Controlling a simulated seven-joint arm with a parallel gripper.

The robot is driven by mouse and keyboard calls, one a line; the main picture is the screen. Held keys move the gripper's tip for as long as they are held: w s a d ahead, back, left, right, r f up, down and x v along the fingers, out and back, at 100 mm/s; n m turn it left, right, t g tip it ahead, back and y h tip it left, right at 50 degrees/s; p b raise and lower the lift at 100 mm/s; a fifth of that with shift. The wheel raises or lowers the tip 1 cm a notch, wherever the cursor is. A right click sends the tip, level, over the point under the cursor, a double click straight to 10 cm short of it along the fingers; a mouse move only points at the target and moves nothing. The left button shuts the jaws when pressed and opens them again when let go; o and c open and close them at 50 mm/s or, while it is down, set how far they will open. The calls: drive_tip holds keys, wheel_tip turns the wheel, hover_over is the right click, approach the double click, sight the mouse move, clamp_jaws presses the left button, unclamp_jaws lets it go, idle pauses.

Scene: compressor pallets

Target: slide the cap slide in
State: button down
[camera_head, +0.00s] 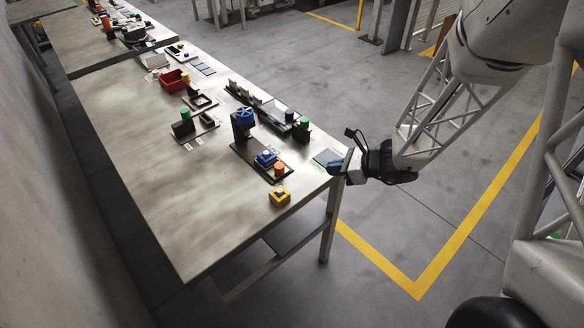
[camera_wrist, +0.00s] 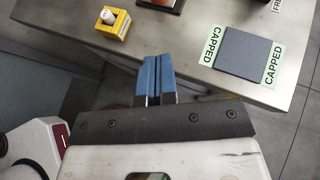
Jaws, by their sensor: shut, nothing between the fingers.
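My gripper (camera_head: 335,168) is at the near right corner of the table in the head view. Its two blue fingers (camera_wrist: 157,66) are pressed together and empty in the wrist view. A dark square plate (camera_wrist: 242,53) lies on the table to their right, with green CAPPED labels on two sides; it is partly visible beside my gripper in the head view (camera_head: 326,156). A long dark fixture (camera_head: 262,106) with upright parts and a dark block stands farther back. I cannot tell for sure which part is the cap slide.
A yellow block with a white knob (camera_head: 280,197) sits near the front edge. A brown base (camera_head: 246,153) carries a blue wheel, a blue button and an orange cylinder. A green-topped part (camera_head: 303,125) stands behind the plate. The table's front left is clear.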

sight(271, 152)
drive_tip(key=shift+a+f, duration=0.1)
drive_tip(key=shift+a, duration=0.05)
drive_tip(key=x, duration=1)
drive_tip(key=shift+a, duration=0.1)
drive_tip(key=shift+w+a, duration=0.25)
drive_tip(key=shift+a, duration=0.6)
drive_tip(key=shift+w+a, duration=0.3)
drive_tip(key=shift+a, duration=0.55)
drive_tip(key=w+a, duration=0.7)
drive_tip(key=shift+w+a, duration=0.25)
drive_tip(key=shift+w, duration=0.05)
drive_tip(key=shift+d, duration=0.1)
